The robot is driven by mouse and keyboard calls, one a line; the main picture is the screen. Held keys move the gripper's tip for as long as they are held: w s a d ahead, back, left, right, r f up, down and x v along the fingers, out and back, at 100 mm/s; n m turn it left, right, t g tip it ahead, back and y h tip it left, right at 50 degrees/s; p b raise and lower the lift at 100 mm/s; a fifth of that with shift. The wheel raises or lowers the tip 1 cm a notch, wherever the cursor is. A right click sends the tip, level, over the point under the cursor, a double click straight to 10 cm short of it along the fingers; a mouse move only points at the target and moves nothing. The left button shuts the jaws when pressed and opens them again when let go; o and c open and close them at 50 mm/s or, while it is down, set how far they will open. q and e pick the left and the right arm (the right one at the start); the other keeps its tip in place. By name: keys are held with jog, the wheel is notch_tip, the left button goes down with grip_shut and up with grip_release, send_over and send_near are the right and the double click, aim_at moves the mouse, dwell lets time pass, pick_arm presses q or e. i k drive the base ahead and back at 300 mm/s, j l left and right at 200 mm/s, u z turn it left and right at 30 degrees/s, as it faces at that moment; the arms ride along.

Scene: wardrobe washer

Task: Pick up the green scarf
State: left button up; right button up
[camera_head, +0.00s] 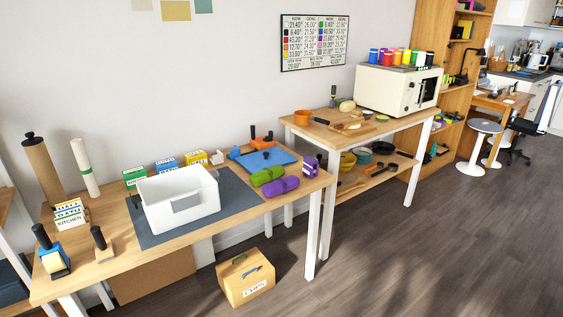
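A green rolled cloth (267,176), which looks like the green scarf, lies near the right end of the front wooden table (240,222). A purple rolled cloth (281,187) lies directly in front of it, close to or touching it. To its left, a white open bin (180,203) stands on a dark grey mat (236,193). Behind the green roll lies a blue flat item (262,159). Neither of my grippers is in the view.
Small labelled boxes (166,166) stand behind the bin. A purple block-like item (309,166) is at the table's right end. A second table (345,138) with a white oven (396,88) stands farther right. A cardboard box (245,278) sits on the floor, and the floor (440,240) at right is clear.

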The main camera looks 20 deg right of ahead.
aim_at(270, 174)
jog(key=i+l+z, duration=0.1)
jog(key=i, duration=0.45)
jog(key=i+l, duration=0.3)
jog(key=i, duration=0.3)
jog(key=z, duration=0.05)
